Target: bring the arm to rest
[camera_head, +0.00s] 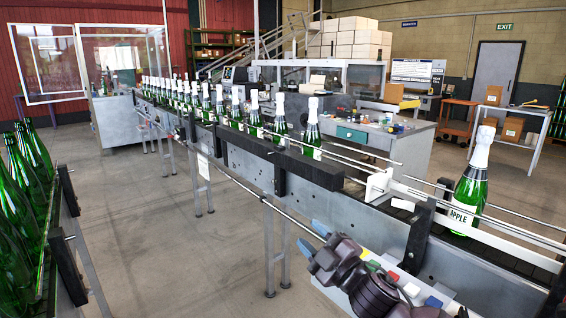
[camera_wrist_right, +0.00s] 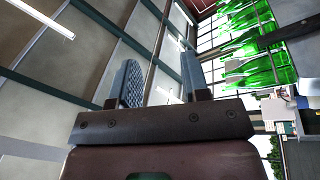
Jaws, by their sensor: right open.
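My right gripper (camera_head: 313,238) is in the lower middle of the head view, in front of the near side of the conveyor. Its two blue-grey fingertips are apart with nothing between them. In the right wrist view the open fingers (camera_wrist_right: 161,80) point up toward the ceiling, and the space between them is empty. My dark right arm (camera_head: 372,290) runs from the gripper to the bottom edge, over a panel with coloured buttons. My left gripper does not show in either view.
The conveyor (camera_head: 240,150) carries a row of foil-topped green bottles. One bottle labelled APPLE (camera_head: 467,190) stands upright at the right. Bare green bottles (camera_head: 18,205) fill a rack at the left, also in the wrist view (camera_wrist_right: 258,45). Open floor (camera_head: 165,230) lies between.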

